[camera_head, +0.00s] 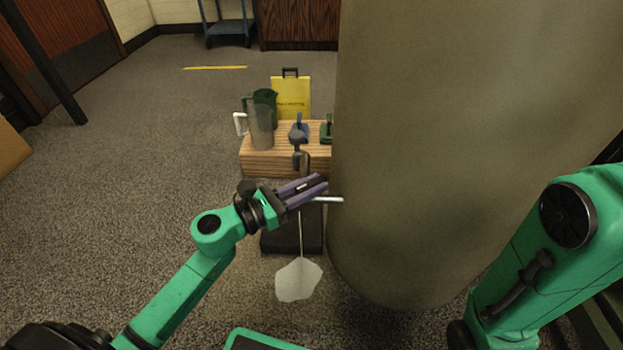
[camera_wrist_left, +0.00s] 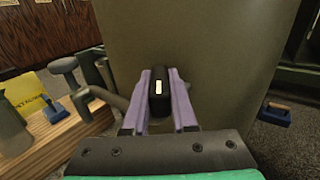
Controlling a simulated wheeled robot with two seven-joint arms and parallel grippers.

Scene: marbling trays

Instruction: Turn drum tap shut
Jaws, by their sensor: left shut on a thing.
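The drum (camera_head: 450,130) is a large grey-beige cylinder at the right of centre in the head view. A pale metal tap pipe (camera_head: 333,199) sticks out from its left side. My left gripper (camera_head: 318,186) is at this pipe. In the left wrist view its purple fingers (camera_wrist_left: 160,84) are shut on a black tap handle (camera_wrist_left: 158,92) with a small white label, in front of the drum wall (camera_wrist_left: 210,45). A thin pale stream (camera_head: 300,232) falls below the tap to a pale puddle (camera_head: 298,281) on the floor. My right gripper is out of view.
A yellow sign (camera_head: 293,98) stands behind. A black block (camera_head: 275,241) lies below the tap.

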